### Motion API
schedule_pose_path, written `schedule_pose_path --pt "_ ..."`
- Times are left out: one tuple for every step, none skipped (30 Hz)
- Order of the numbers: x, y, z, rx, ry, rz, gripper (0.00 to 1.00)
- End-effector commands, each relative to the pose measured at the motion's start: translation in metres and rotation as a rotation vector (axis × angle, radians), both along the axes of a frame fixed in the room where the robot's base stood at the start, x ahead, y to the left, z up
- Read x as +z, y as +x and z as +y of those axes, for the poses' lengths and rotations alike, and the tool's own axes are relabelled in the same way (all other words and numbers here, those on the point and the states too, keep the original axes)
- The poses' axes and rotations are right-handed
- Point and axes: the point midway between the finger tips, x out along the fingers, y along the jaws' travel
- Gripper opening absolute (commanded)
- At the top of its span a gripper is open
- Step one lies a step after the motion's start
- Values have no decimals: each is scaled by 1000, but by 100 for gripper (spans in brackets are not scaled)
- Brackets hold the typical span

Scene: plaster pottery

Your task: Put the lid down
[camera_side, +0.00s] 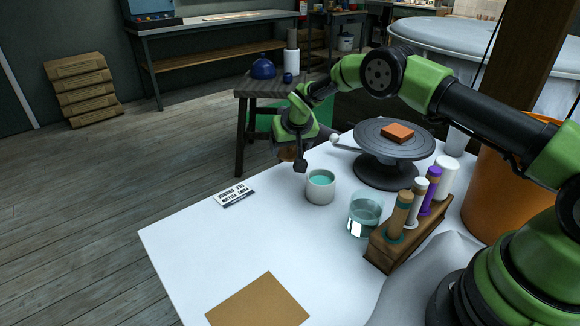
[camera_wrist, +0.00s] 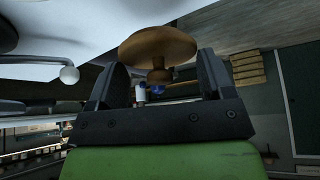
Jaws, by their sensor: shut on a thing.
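My gripper (camera_side: 300,163) hangs above the far edge of the white table, just left of and behind a white pot. In the wrist view, my gripper (camera_wrist: 160,76) is shut on the knob of a round brown lid (camera_wrist: 158,44). In the side view the lid (camera_side: 287,155) is a small brown patch, mostly hidden behind my gripper. The lid is apart from the pot. The white pot (camera_side: 320,197) stands upright and open on the table, with teal liquid or glaze inside.
A grey wheel (camera_side: 366,139) bears an orange block (camera_side: 397,132). A glass jar of water (camera_side: 364,218) and a wooden rack (camera_side: 381,254) of tools stand at right. A printed card (camera_side: 234,194) and a brown board (camera_side: 258,304) lie on the table. Between them is clear room.

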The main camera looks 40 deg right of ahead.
Motion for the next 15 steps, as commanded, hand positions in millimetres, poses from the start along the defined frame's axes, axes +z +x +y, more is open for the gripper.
schedule_pose_path --pt "-8 0 0 0 0 1 49" --pt "-11 0 0 -1 1 1 49" --pt "-14 0 0 0 0 0 49" --pt "-17 0 0 0 1 0 49" --pt "-20 0 0 0 1 0 49" --pt "-26 0 0 1 0 0 49" --pt "-31 0 0 1 1 1 49" --pt "-36 -1 0 1 1 1 49" --pt "-42 0 0 0 1 1 49" --pt "-46 0 0 0 1 1 49" --pt "-49 0 0 0 1 0 49" --pt "-53 0 0 0 1 0 49" --pt "-55 0 0 0 0 -1 49" --pt "-56 0 0 1 1 -2 49" --pt "-57 0 0 1 1 -2 49"
